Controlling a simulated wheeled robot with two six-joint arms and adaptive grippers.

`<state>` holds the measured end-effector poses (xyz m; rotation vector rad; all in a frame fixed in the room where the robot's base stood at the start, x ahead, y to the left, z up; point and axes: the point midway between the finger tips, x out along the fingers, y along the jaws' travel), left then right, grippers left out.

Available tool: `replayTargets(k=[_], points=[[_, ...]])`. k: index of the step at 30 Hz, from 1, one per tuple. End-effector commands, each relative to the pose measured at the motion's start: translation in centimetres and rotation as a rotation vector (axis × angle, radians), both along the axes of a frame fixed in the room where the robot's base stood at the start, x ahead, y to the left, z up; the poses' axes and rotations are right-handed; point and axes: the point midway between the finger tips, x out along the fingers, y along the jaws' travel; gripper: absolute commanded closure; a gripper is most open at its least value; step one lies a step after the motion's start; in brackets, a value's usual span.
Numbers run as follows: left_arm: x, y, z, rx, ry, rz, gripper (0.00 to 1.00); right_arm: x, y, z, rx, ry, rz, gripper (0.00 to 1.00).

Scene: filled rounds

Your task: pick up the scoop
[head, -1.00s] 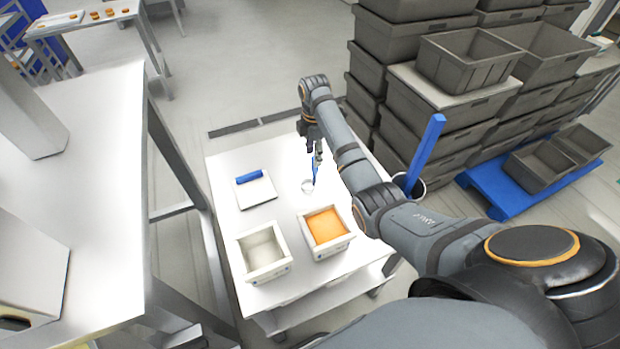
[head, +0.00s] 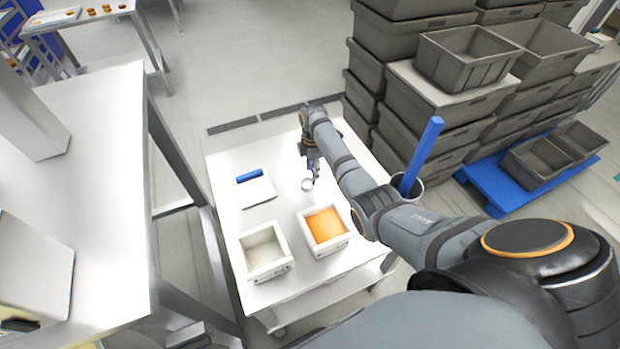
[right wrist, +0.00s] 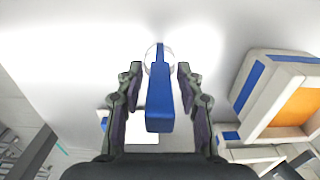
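The scoop (right wrist: 160,98) has a blue handle and a small pale round bowl. In the right wrist view its handle stands between the two fingers of my right gripper (right wrist: 158,88), with a gap on each side. The gripper is open around the handle. In the head view the scoop's bowl (head: 307,185) shows on the white table just below my right gripper (head: 313,166), which hides most of the handle. My left gripper is not in view.
On the white table (head: 228,218) stand a box with orange filling (head: 346,240) and a box with pale contents (head: 285,268). A blue bar (head: 250,176) lies on a white plate (head: 262,194). Grey crates (head: 440,110) are stacked at the right. A blue post (head: 424,150) rises beside my arm.

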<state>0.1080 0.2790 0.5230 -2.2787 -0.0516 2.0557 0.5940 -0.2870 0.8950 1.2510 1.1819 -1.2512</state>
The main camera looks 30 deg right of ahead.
Motion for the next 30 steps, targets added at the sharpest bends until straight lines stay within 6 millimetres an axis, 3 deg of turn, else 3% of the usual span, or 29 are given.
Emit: replayTargets(k=[1,7,21,26,30], points=[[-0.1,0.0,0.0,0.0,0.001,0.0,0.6,0.0,0.0,0.0,0.0,0.0,0.0,0.74],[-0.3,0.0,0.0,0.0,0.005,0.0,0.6,0.0,0.0,0.0,0.0,0.0,0.0,1.0],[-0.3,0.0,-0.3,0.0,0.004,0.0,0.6,0.1,-0.1,0.6,-0.001,-0.002,0.0,1.0],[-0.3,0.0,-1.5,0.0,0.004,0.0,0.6,0.1,-0.1,3.1,-0.002,-0.006,0.0,1.0],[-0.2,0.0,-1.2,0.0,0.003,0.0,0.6,-2.3,0.8,6.0,-0.001,-0.005,0.001,1.0]])
